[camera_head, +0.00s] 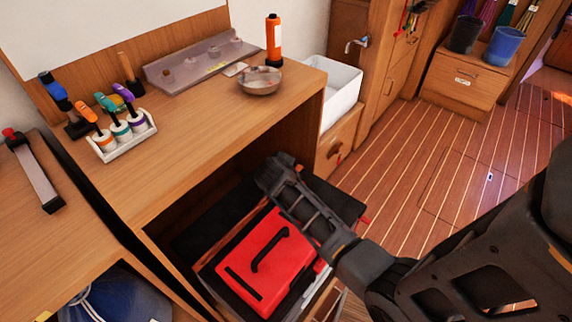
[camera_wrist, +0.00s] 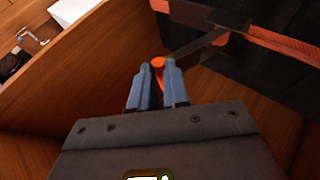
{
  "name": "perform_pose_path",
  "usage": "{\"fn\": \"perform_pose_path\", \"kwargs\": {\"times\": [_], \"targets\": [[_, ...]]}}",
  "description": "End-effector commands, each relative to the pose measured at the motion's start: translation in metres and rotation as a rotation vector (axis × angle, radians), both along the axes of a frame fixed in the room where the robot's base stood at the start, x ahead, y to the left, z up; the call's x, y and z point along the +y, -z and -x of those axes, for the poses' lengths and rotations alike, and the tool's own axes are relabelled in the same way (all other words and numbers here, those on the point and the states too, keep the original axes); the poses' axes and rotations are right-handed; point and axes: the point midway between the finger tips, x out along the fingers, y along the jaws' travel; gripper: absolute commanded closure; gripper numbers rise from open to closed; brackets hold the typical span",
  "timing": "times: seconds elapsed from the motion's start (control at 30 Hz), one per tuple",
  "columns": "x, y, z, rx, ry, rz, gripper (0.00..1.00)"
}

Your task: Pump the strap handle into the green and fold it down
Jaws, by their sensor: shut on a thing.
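In the wrist view an orange strap (camera_wrist: 285,46) runs along a black case. A dark lever, seemingly the strap handle (camera_wrist: 200,42), sticks out from it toward my gripper (camera_wrist: 158,75). My two grey-blue fingers are closed around the orange knob (camera_wrist: 158,62) at the lever's near end. In the head view my arm's end reaches into the opening under the workbench, and the fingertips and handle are hidden there. No green mark shows clearly in either view.
A red box (camera_head: 262,290) with a black handle lies in the opening below the workbench (camera_head: 190,150), close to my arm. The bench's wooden walls are close around my gripper. A white sink (camera_head: 340,92) stands to the right. The plank floor (camera_head: 430,165) is clear.

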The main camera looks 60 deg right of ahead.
Motion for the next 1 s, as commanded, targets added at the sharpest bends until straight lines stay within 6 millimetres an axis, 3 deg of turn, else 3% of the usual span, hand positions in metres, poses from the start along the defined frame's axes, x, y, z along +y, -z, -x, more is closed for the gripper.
{"fn": "perform_pose_path", "kwargs": {"times": [0.03,0.47,0.5,0.77,1.0], "targets": [[0.0080,0.0108,0.0025,0.012,-0.006,-0.019,1.00],[0.0103,0.0139,0.0041,0.017,-0.006,-0.021,1.00],[0.0104,0.0139,0.0041,0.018,-0.005,-0.021,0.84],[0.0085,0.0129,0.0049,0.017,-0.002,-0.020,0.59],[0.0067,0.0100,0.0038,0.013,-0.001,-0.016,0.59]]}}
